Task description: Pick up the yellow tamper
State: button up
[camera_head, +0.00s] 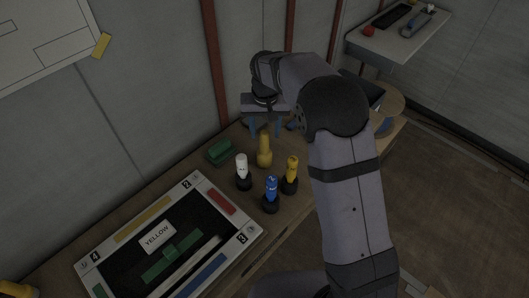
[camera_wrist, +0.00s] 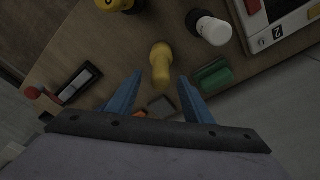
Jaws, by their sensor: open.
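The yellow tamper (camera_head: 264,152) stands upright on the wooden table, all yellow with a narrow handle and a wider foot. In the wrist view the tamper (camera_wrist: 160,60) shows ahead of and between my blue fingertips. My gripper (camera_head: 265,131) is open and empty, just behind the tamper in the head view. In the wrist view my gripper (camera_wrist: 160,76) has its fingers spread on both sides of the tamper's near end. I cannot tell whether either finger touches it.
A white piece (camera_head: 242,171), a blue piece (camera_head: 271,192) and a yellow piece with a dark base (camera_head: 291,172) stand close by. A green block (camera_head: 219,151) lies left of the tamper. A framed board (camera_head: 119,233) with a "YELLOW" card lies at the front left.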

aim_at(264, 140)
jog(key=shift+w+f+p, duration=0.25)
jog(key=shift+f+p, duration=0.55)
jog(key=shift+f, duration=0.75)
jog(key=shift+w+f+p, duration=0.2)
jog(key=shift+f+p, duration=0.55)
jog(key=shift+f, duration=0.8)
jog(key=shift+r, duration=0.1)
grip_shut()
